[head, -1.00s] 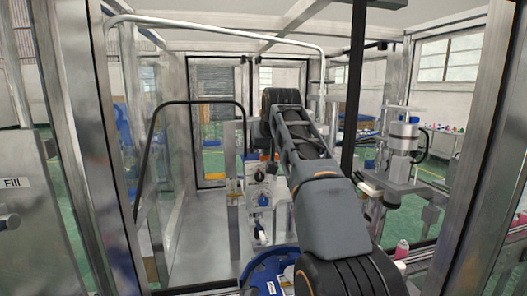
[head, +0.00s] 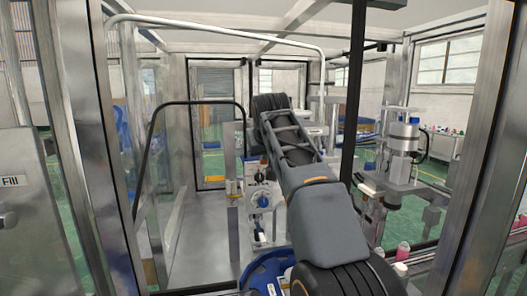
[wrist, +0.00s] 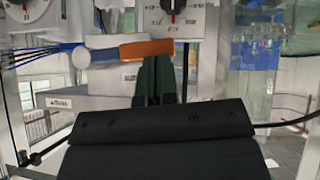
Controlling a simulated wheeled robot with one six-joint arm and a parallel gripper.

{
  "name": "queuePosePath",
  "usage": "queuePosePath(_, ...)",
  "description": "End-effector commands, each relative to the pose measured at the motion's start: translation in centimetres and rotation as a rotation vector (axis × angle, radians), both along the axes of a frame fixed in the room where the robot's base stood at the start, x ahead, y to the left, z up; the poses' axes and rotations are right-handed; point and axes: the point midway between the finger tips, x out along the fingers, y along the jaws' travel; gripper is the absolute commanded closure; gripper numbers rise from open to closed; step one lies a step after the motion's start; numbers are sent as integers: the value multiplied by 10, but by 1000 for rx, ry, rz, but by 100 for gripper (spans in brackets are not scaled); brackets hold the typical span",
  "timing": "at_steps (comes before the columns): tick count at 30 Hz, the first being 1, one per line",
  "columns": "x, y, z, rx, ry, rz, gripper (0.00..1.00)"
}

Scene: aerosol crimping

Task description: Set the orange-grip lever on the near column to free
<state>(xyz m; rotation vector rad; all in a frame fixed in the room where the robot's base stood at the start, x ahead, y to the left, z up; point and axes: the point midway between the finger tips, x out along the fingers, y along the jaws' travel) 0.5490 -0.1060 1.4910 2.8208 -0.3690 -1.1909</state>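The lever's orange grip (wrist: 147,49) shows in the wrist view, lying nearly level at upper centre. A round pale hub (wrist: 81,57) is at its left end. My gripper (wrist: 157,62) has its two dark green fingers close together with no clear gap, so it looks shut. The fingertips are right at the lower edge of the orange grip, near its right half; I cannot tell whether they touch it. Nothing shows between the fingers. In the head view my arm hides the gripper, and I cannot make out the lever there.
Above the grip is a panel with a red-and-black dial (wrist: 172,5). A second gauge (wrist: 22,10) is at upper left, with blue tubes (wrist: 35,55) below. A labelled grey bar (wrist: 90,102) lies left of the fingers. The head view shows a blue knob (head: 262,200) beside my arm.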

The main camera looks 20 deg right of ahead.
Motion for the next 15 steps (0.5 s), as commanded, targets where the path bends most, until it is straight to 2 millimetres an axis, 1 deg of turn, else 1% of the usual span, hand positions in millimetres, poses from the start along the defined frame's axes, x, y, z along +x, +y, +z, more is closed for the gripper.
queuePosePath(1,0,1,-6,-25,7,2,100)
queuePosePath(7,0,5,-22,-183,39,5,100)
queuePosePath(15,-1,2,-47,-435,89,2,100)
